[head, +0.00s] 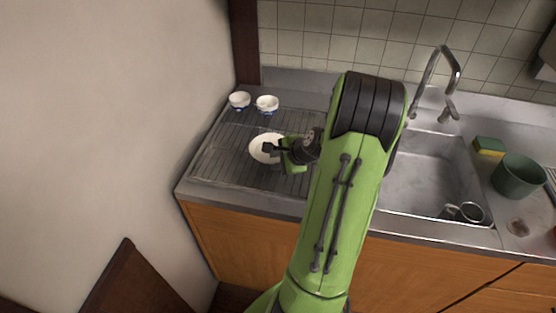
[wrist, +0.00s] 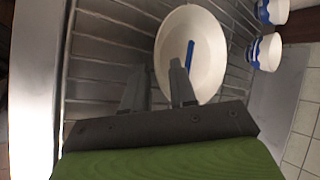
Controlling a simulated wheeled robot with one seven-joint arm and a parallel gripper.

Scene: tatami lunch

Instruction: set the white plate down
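The white plate (head: 257,152) is over the ribbed draining board (head: 222,160) left of the sink, and it appears to rest on it. It also shows in the wrist view (wrist: 208,45), with a blue streak on its inner face. My gripper (head: 270,148) is at the plate's right side. In the wrist view my gripper (wrist: 157,66) has its two fingers apart, one over the plate's inside and one outside its rim. The near rim is partly hidden by the right finger.
A wall borders the board's left. The sink (head: 425,175) holds a metal cup (head: 467,212). A green tub (head: 518,176) and sponge (head: 489,146) sit right.

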